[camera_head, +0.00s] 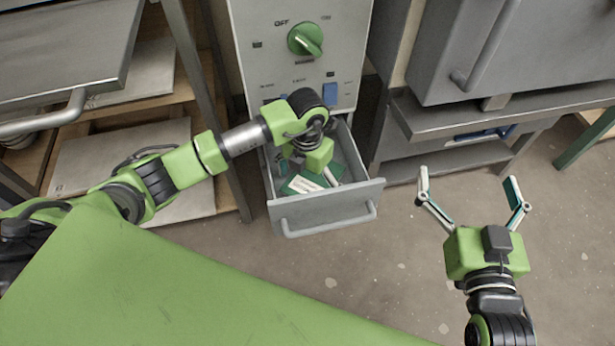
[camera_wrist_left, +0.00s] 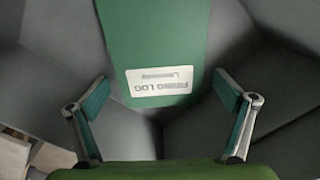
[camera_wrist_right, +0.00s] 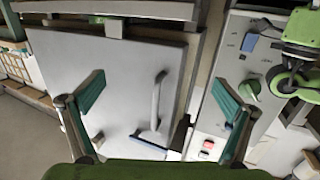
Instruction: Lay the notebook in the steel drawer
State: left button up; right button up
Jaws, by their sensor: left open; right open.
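The green notebook (camera_head: 300,184) with a white label lies inside the open steel drawer (camera_head: 322,213), partly hidden by my left gripper. In the left wrist view the notebook (camera_wrist_left: 157,35) shows its "Firing Log" label, with the drawer's grey inside around it. My left gripper (camera_wrist_left: 160,108) is open, over the drawer, with its fingers apart on either side of the notebook's near end. I cannot tell whether the notebook lies fully flat. My right gripper (camera_head: 469,185) is open and empty over the floor, to the right of the drawer. It also shows open in the right wrist view (camera_wrist_right: 157,92).
A control cabinet with a green knob (camera_head: 305,39) stands above the drawer. A grey kiln-like box (camera_head: 500,50) and steel shelf (camera_head: 440,121) are at the right. Wooden shelves with boards (camera_head: 125,165) are at the left. The floor before the drawer is clear.

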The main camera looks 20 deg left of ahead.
aim_at(308, 186)
pick_arm(q)
notch_tip(308, 186, up, 6)
jog(key=shift+r+p, duration=0.2)
jog(key=shift+p, duration=0.85)
notch_tip(308, 186, up, 6)
jog(key=shift+f+p, duration=0.1)
jog(key=shift+p, duration=0.55)
pick_arm(e)
jog(key=s+d+f+g+h, duration=0.1)
jog(key=s+d+f+g, duration=0.1)
jog(key=s+f+g, duration=0.2)
jog(key=s+d+f+g+h, duration=0.1)
jog(key=s+f+g, duration=0.4)
jog(key=f, duration=0.6)
jog(key=shift+s+d+h, duration=0.3)
jog(key=shift+s+d, duration=0.6)
